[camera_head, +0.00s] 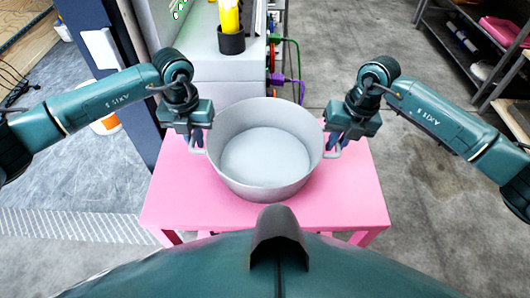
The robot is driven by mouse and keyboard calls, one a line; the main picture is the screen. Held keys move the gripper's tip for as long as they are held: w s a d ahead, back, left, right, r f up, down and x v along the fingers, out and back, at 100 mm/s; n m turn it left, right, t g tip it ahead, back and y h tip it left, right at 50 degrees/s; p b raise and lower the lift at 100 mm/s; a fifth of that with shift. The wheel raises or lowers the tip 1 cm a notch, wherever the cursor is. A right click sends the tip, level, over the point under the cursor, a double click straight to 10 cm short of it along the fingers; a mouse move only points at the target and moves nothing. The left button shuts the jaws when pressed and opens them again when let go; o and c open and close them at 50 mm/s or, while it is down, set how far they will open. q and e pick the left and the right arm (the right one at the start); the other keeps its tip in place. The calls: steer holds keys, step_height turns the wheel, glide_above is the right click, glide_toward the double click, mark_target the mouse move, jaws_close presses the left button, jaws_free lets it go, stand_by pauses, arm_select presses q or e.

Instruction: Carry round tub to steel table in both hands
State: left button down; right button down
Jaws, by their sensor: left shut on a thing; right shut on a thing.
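The round tub (264,187) is a wide light-grey pot with a handle on each side. It appears empty and upright, over a pink table (352,215) just in front of my body. I cannot tell whether its base touches the table. My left gripper (195,143) is shut on the tub's left handle. My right gripper (336,147) is shut on the tub's right handle. The handles are partly hidden by the fingers. I cannot make out a steel table for certain in this view.
Behind the pink table stands a grey cabinet (205,62) with a black cup (231,40) holding a yellow bottle (229,17). Coloured cables hang beside it. A dark post (103,50) is at left. Shelves (455,45) stand at upper right. Grey floor at right is clear.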

arm_select(q)
steer(key=shift+r, duration=0.25)
arm_select(e)
steer(key=shift+r, duration=0.25)
